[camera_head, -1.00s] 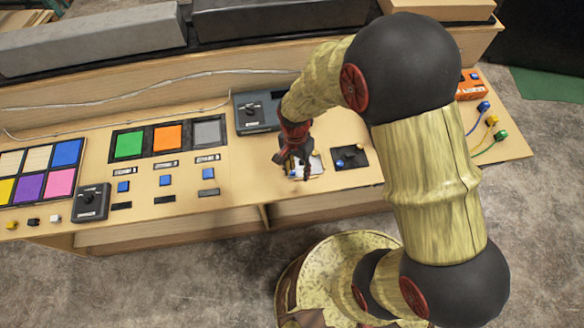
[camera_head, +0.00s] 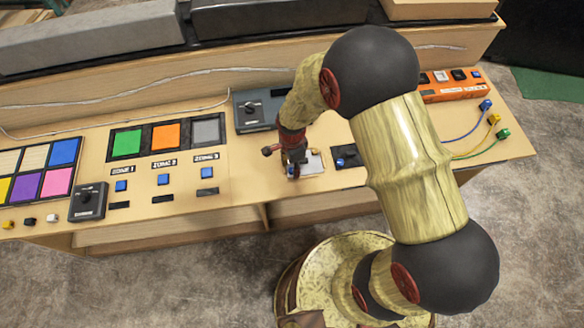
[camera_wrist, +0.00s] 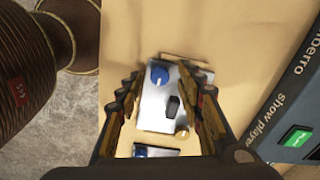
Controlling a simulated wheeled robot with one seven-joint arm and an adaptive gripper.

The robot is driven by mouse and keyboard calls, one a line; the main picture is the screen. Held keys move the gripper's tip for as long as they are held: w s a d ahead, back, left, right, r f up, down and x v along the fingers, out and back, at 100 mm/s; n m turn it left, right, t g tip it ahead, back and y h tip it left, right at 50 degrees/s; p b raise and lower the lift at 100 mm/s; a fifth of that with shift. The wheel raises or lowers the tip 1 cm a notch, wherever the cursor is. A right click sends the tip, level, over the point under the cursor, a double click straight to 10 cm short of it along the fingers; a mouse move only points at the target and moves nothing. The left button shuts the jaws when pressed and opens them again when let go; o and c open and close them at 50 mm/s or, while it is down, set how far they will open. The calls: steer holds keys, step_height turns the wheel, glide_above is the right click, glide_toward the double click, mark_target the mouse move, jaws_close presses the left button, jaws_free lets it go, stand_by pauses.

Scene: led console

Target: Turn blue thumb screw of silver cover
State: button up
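The silver cover (camera_wrist: 155,108) lies flat on the console top, with a dark handle (camera_wrist: 173,106) in its middle. Its blue thumb screw (camera_wrist: 158,75) is at the far end in the wrist view, and a gold screw (camera_wrist: 182,132) is at the near right corner. My gripper (camera_wrist: 160,77) is open over the cover. The blue screw shows between its fingertips, with visible gaps on both sides. In the head view my gripper (camera_head: 294,168) points down at the left edge of the silver cover (camera_head: 314,164) and partly hides it; the height gap is unclear.
A black cover (camera_head: 349,158) with a blue screw lies right of the silver one. A grey box with a knob (camera_head: 254,110) stands behind my gripper. An orange box (camera_head: 452,87) and colored cables are at the right. Zone buttons (camera_head: 163,180) are at the left.

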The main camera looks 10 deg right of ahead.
steer(key=shift+f, duration=0.3)
steer(key=shift+c, duration=0.3)
jaws_close()
